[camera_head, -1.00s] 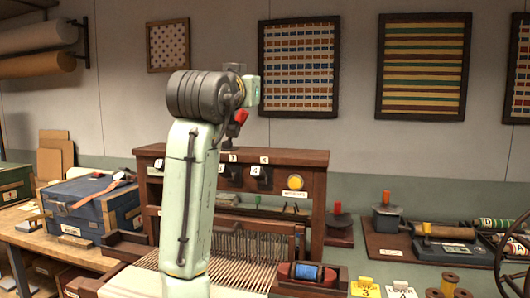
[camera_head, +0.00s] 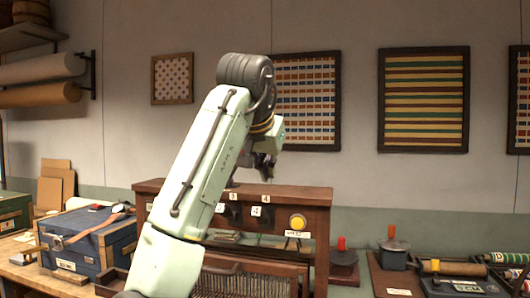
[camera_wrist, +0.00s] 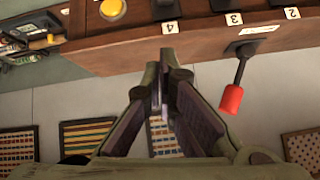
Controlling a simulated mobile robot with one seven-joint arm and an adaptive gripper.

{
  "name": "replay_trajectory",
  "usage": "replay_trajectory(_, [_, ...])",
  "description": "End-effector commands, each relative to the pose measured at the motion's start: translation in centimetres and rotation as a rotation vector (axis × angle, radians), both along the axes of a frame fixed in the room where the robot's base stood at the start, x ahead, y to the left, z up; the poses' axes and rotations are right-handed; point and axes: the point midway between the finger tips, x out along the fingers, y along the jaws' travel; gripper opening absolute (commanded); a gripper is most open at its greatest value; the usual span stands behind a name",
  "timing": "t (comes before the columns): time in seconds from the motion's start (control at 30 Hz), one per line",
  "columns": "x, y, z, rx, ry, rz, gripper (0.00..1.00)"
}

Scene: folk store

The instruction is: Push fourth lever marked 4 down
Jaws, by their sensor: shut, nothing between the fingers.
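The wooden lever box (camera_head: 290,193) has white number tags on its upper front edge. Tag 4 (camera_head: 266,198) is at the right end of the row, with tag 3 (camera_head: 233,196) to its left. In the wrist view, which is upside down, tag 4 (camera_wrist: 169,27) lies just beyond my fingertips. A lever with a red handle (camera_wrist: 232,98) rises from the box top by tag 3 (camera_wrist: 234,19). No lever 4 handle shows; my fingers may hide it. My gripper (camera_wrist: 160,78) is shut and empty, low over the box top near tag 4. I cannot tell whether it touches anything.
A yellow button (camera_head: 298,222) is on the box front, right of tag 4. A blue chest (camera_head: 88,238) stands left of the box. A red-handled device (camera_head: 342,258) stands to the right. Framed patterns (camera_head: 424,99) hang on the wall behind.

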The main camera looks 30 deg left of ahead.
Motion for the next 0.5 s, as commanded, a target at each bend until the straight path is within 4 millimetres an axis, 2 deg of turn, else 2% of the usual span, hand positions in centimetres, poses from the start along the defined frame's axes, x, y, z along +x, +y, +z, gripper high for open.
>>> replay_trajectory(0.1, [1.8,0.6,-1.7,-0.001,0.002,0.000,0.00])
replay_trajectory(0.27, [0.6,0.7,-3.7,0.002,-0.001,0.000,0.00])
replay_trajectory(0.5, [-0.2,0.7,-5.0,0.001,-0.001,0.001,0.00])
